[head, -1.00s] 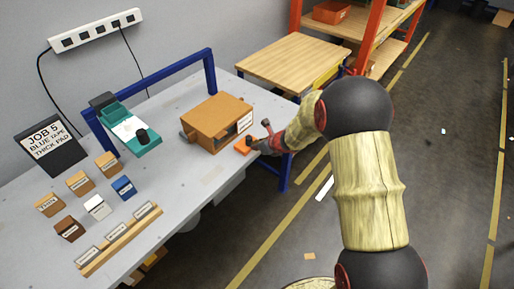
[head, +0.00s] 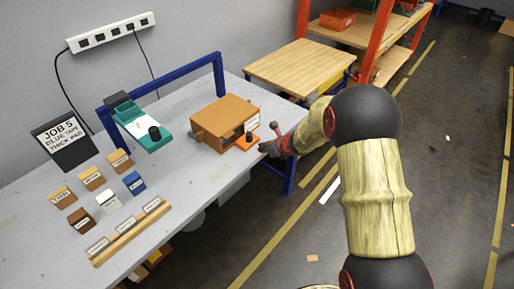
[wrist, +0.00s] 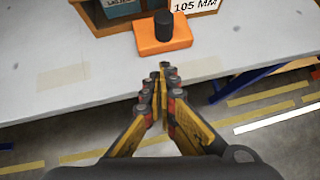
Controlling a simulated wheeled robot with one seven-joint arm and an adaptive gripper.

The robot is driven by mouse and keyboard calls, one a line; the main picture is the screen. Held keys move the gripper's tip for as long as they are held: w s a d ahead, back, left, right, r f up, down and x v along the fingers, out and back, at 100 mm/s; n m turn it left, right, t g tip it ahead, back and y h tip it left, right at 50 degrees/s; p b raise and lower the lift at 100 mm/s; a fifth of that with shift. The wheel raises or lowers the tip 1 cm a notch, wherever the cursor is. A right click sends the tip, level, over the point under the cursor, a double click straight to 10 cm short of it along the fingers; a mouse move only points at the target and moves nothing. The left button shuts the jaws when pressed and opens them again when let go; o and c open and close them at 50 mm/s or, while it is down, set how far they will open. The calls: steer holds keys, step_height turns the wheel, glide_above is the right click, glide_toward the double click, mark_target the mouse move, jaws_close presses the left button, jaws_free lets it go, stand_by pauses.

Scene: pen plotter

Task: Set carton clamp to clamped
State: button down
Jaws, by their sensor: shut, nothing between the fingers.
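The tan carton (head: 222,118) stands on the grey bench near its right end. An orange block with a black knob (wrist: 163,25), which looks like the carton clamp, sits at the carton's open front; the orange block also shows in the head view (head: 246,144). In the wrist view the orange block (wrist: 190,38) lies close against the carton front, under a "105 MM" label. My gripper (wrist: 160,70) is shut and empty, just in front of the block with a small gap. In the head view my gripper (head: 264,148) is right of the block, at the bench edge.
Several small labelled blocks and a wooden rail (head: 130,232) lie at the front left. A job sign (head: 63,140) stands behind them. A wooden table (head: 300,66) is beyond.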

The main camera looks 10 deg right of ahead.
steer(key=p+v, duration=0.2)
steer(key=v, duration=0.5)
steer(key=shift+d+r, duration=0.3)
steer(key=shift+r, duration=0.1)
